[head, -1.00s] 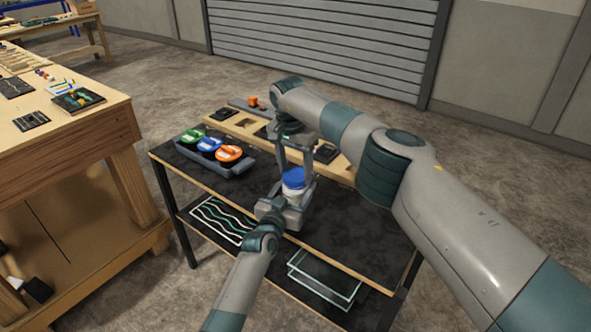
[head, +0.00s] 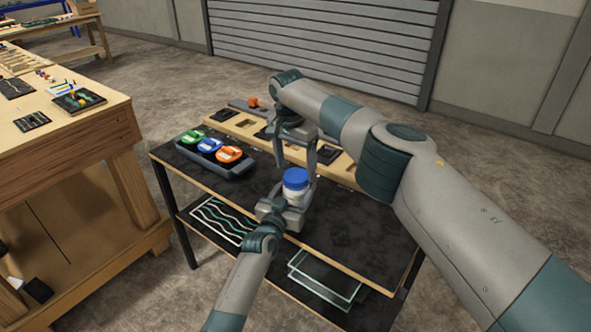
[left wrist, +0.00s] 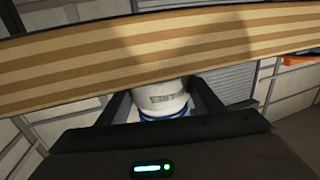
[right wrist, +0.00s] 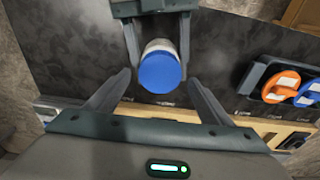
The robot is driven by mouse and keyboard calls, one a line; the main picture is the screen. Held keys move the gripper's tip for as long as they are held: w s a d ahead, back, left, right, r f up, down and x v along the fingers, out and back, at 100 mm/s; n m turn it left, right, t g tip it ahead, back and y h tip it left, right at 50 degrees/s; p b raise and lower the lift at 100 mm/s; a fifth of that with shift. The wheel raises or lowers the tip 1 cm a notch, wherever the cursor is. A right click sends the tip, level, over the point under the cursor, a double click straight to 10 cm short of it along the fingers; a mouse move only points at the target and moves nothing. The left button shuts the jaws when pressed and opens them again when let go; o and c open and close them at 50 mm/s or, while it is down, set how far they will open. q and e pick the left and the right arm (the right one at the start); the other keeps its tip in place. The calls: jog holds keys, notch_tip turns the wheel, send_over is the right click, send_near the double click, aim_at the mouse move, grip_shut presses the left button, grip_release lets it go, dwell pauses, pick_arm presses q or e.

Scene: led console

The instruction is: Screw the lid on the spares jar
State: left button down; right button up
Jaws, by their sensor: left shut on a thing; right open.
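The spares jar is a white jar (head: 297,194) standing upright over the dark cart top; its label shows in the left wrist view (left wrist: 168,100). A blue lid (head: 295,176) sits on its mouth; I cannot tell how tight it is. The lid also shows from above in the right wrist view (right wrist: 160,73). My left gripper (head: 291,203) is shut on the jar's body from the front. My right gripper (head: 294,162) is above the lid, pointing down. In the right wrist view its fingers are spread on both sides of the lid, apart from it.
A grey tray (head: 238,170) with green, blue and orange round pieces stands left of the jar on the cart (head: 345,232). A wooden board (head: 235,124) with dark inserts lies along the back. The cart's front right is bare. A wooden bench (head: 110,118) stands at left.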

jog(key=shift+r, duration=1.4)
jog(key=o, duration=0.6)
jog(key=shift+c, duration=0.2)
jog(key=shift+r, duration=0.1)
notch_tip(320, 180, up, 12)
jog(key=s, duration=0.1)
jog(key=shift+a, duration=0.4)
jog(key=shift+s, duration=0.1)
pick_arm(q)
jog(key=shift+c, duration=2.3)
grip_release()
